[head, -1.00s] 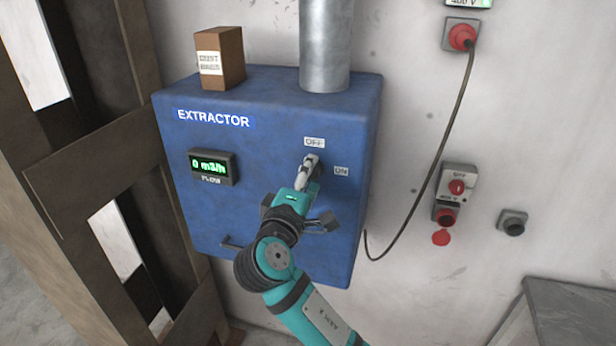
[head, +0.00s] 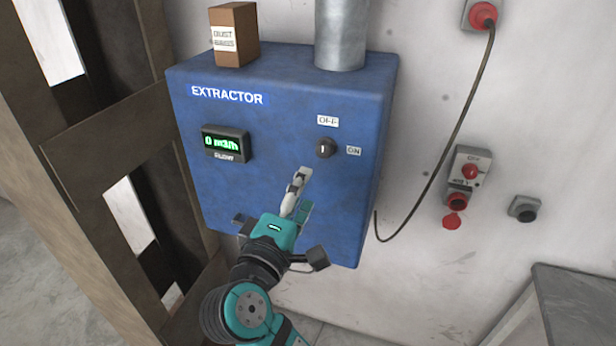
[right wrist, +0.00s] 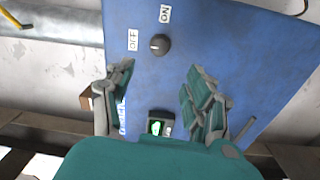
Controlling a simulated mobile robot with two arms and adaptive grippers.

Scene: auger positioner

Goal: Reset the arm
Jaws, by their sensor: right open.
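My right gripper (head: 303,192) is open and empty in front of the blue extractor box (head: 285,185), below and left of its dark rotary knob (head: 326,148). The knob stands clear of the fingers. Its white mark points up toward the OFF label (head: 328,121); the ON label (head: 354,151) is to its right. In the right wrist view, the two fingers (right wrist: 160,75) are spread apart, with the knob (right wrist: 160,44) beyond their tips. My left gripper is in neither view.
The flow display (head: 226,143) reads 0 in green. A brown box (head: 234,35) and a metal duct (head: 341,35) are on top of the extractor. A wooden frame (head: 95,170) stands at left. A cable, sockets and a grey cabinet (head: 575,305) are at right.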

